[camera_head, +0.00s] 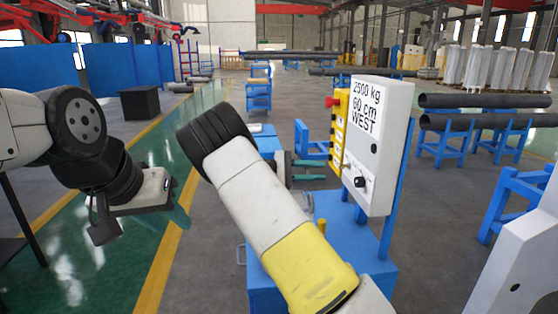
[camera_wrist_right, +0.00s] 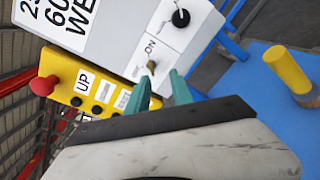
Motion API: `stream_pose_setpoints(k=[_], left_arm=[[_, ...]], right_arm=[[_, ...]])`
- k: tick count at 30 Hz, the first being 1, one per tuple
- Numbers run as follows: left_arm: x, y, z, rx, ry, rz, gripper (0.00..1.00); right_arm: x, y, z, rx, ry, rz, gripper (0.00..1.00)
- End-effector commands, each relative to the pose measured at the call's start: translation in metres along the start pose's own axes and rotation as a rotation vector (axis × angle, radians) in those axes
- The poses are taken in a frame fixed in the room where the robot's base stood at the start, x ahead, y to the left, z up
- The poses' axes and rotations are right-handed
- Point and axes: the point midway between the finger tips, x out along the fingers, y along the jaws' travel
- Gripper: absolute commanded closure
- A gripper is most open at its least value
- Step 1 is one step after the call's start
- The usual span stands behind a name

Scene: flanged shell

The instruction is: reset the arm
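My left gripper (camera_head: 182,208) hangs at the left over the green floor. Its teal fingers are partly hidden, and I cannot tell whether they are apart. My right gripper (camera_head: 308,170) is left of the white control box (camera_head: 378,140), partly behind my own forearm. In the right wrist view its two teal fingers (camera_wrist_right: 160,88) stand apart with nothing between them. Their tips point toward the key switch (camera_wrist_right: 151,66) marked ON on the control box; I cannot tell whether they touch the box.
A yellow button panel (camera_head: 340,130) with a red knob (camera_head: 332,101) is beside the control box. A blue cabinet (camera_head: 345,235) stands below. A yellow cylinder (camera_wrist_right: 288,68) rises from a blue surface. Dark pipes (camera_head: 485,100) lie on blue stands at the right. The green floor at left is open.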

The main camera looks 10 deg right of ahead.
Motion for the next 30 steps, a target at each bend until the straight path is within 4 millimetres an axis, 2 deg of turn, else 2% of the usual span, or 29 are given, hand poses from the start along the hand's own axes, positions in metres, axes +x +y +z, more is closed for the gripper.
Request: stream_pose_setpoints(k=[3,6,12,16,20,30], left_arm=[[0.0,0.0,0.0,0.0,0.0,0.0,0.64],[0.0,0.0,0.0,0.0,0.0,0.0,0.64],[0.0,0.0,0.0,0.0,0.0,0.0,0.64],[0.0,0.0,0.0,0.0,0.0,0.0,0.64],[0.0,0.0,0.0,0.0,0.0,0.0,0.64],[0.0,0.0,0.0,0.0,0.0,0.0,0.64]], right_arm=[[0.03,-0.02,0.015,0.022,0.082,-0.181,0.73],[0.048,-0.045,0.03,0.055,0.18,-0.361,0.73],[0.054,-0.084,0.059,0.139,0.359,-0.651,0.73],[0.047,-0.102,0.083,0.216,0.477,-0.819,0.73],[0.032,-0.118,0.114,0.312,0.607,-0.981,0.73],[-0.019,-0.145,0.205,0.623,0.923,-1.274,0.73]])
